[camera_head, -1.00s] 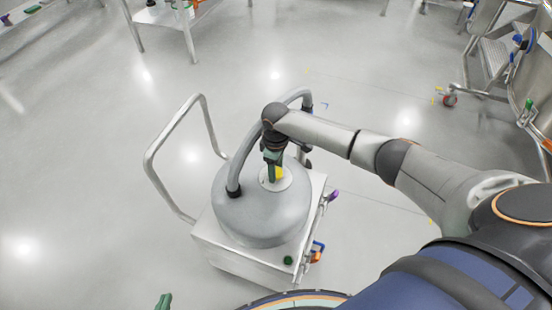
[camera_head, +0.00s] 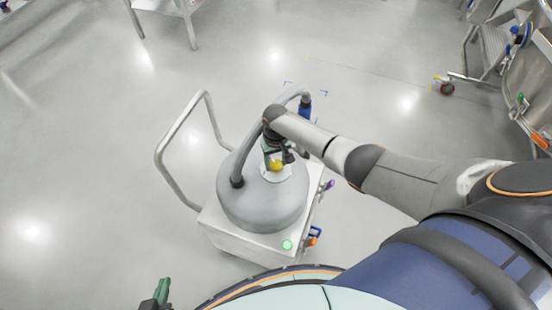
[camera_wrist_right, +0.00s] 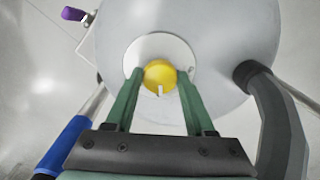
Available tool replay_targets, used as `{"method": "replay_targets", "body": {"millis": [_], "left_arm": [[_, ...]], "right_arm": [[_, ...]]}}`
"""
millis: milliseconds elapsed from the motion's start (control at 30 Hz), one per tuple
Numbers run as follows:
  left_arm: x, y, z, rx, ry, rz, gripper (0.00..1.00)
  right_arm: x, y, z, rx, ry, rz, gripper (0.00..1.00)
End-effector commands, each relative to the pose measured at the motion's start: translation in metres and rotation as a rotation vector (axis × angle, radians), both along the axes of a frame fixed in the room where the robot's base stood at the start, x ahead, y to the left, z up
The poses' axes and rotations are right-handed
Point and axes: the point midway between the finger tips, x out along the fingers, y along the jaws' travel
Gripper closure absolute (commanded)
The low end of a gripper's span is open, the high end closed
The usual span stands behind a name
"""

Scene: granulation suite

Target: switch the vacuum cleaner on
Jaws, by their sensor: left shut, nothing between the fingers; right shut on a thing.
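The vacuum cleaner (camera_head: 256,213) is a grey domed drum on a steel cart with a bent tube handle at its left. On its top, a yellow knob (camera_wrist_right: 160,75) sits on a white disc (camera_wrist_right: 148,45). A white mark on the knob points toward the gripper's palm in the right wrist view. My right gripper (camera_wrist_right: 160,78) is shut on the knob, one green finger on each side; it also shows in the head view (camera_head: 273,160). A round lamp (camera_head: 287,245) on the cart's front glows green. My left gripper (camera_head: 162,291) is shut and empty at the bottom edge.
A grey hose (camera_head: 252,145) arches from the drum to behind it. A purple-handled valve (camera_head: 328,185) and a blue and orange fitting (camera_head: 314,236) stick out at the cart's right. A steel table (camera_head: 165,8) and wheeled equipment (camera_head: 500,60) stand farther off. The floor around is clear.

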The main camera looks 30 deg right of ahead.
Motion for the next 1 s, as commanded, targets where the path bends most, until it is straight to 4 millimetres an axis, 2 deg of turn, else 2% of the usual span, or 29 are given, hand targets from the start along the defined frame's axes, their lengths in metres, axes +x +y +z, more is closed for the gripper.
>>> {"method": "replay_targets", "body": {"millis": [300, 733, 767, 1000], "left_arm": [[0.0001, -0.0001, 0.0053, 0.0, 0.0, 0.0, 1.0], [0.0002, -0.0003, 0.0055, -0.001, 0.0, -0.001, 1.0], [0.0002, -0.0003, 0.0055, -0.001, 0.0, -0.001, 1.0], [0.0002, -0.0003, 0.0055, 0.0, 0.0, 0.0, 1.0]], "right_arm": [[0.0003, 0.0009, 0.0005, 0.002, -0.001, -0.083, 1.0], [0.001, 0.0004, 0.0004, 0.001, -0.002, -0.092, 1.0], [0.001, 0.0004, 0.0005, 0.001, -0.002, -0.092, 0.45], [0.0008, 0.0001, 0.0004, 0.001, -0.002, -0.09, 0.18]]}}
